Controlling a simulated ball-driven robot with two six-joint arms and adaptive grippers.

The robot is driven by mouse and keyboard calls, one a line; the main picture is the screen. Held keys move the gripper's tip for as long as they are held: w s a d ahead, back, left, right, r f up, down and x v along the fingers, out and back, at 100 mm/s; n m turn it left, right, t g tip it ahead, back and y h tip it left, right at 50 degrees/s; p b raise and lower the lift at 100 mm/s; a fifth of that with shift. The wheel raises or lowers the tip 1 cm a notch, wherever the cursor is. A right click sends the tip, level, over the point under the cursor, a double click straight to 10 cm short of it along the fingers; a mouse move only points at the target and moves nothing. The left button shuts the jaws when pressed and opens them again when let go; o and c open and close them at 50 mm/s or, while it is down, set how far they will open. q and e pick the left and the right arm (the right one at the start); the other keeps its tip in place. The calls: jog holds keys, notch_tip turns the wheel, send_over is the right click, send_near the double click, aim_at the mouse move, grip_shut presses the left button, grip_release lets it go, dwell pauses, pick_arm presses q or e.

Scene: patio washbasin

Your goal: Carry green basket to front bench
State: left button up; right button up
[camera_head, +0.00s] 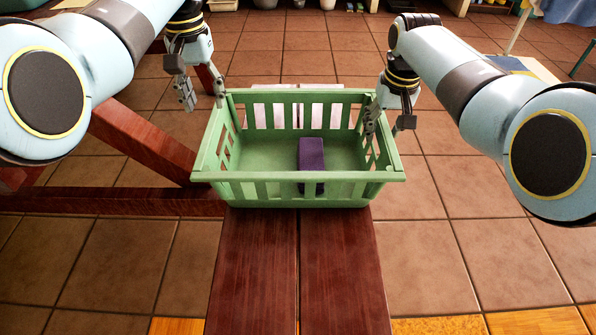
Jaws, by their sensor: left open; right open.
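The green basket (260,187) is a slotted open crate that stands upright at the far end of a dark red wooden bench (335,270). A purple block (311,155) lies inside it, right of the middle. My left gripper (204,100) is open at the basket's left rear corner, with one finger close to the rim; I cannot tell if it touches. My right gripper (388,122) is open at the right side, with one finger over the inside of the wall and the other outside it.
A dark red wooden beam frame (140,140) stands left of the basket. Tiled floor lies open on the right. Pots and a table with a blue cloth (572,10) are at the back. The near bench top is clear.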

jog(key=shift+r, duration=0.1)
pick_arm(q)
notch_tip(320, 180, up, 4)
jog(key=shift+r, duration=0.1)
pick_arm(e)
notch_tip(320, 180, up, 12)
jog(key=s, duration=0.1)
jog(key=shift+s+f, duration=0.2)
jog(key=shift+s, duration=0.15)
